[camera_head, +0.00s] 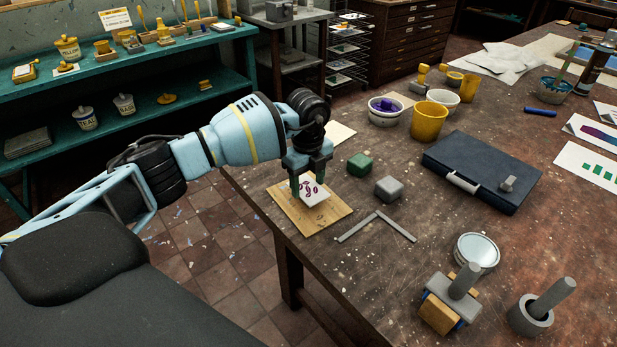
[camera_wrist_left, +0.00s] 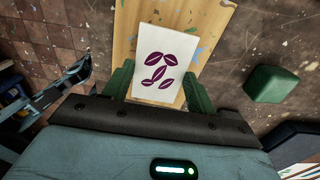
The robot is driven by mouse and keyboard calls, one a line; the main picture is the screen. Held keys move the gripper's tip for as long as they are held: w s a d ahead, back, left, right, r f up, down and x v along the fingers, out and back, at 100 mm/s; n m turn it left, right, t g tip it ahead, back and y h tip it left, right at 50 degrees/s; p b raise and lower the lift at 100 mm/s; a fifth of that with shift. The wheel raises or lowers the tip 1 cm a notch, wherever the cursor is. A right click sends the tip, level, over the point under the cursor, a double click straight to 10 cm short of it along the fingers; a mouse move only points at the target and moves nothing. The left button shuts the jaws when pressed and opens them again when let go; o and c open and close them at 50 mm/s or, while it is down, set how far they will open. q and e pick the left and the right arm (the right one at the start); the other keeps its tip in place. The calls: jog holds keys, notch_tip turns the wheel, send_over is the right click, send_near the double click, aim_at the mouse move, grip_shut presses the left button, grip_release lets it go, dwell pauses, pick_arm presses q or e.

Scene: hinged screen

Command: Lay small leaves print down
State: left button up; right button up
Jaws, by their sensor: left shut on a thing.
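A white card with purple leaf prints (camera_head: 312,190) is held in my left gripper (camera_head: 308,178) just above a wooden board (camera_head: 296,218) at the table's left edge. In the left wrist view the card (camera_wrist_left: 157,88) shows several purple leaves facing the camera. The left gripper's green fingers (camera_wrist_left: 158,88) are shut on the card, one at each side. The board (camera_wrist_left: 124,40) lies beyond it, speckled with paint. Whether the card touches the board I cannot tell. My right gripper is in neither view.
A green block (camera_head: 360,165) and a grey block (camera_head: 389,188) stand right of the board. A grey L-shaped angle (camera_head: 379,225) lies in front. A dark blue case (camera_head: 480,170), a yellow cup (camera_head: 429,121) and a round tin (camera_head: 477,251) are farther right.

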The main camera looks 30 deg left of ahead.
aim_at(308, 189)
pick_arm(q)
jog(key=shift+f, duration=1.65)
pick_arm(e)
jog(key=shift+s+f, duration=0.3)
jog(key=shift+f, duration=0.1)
pick_arm(q)
jog(key=o, duration=0.9)
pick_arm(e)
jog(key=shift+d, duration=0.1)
pick_arm(q)
notch_tip(308, 189, up, 8)
jog(key=shift+f, duration=0.1)
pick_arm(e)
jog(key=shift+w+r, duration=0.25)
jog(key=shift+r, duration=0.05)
pick_arm(q)
jog(key=shift+s+f, duration=0.1)
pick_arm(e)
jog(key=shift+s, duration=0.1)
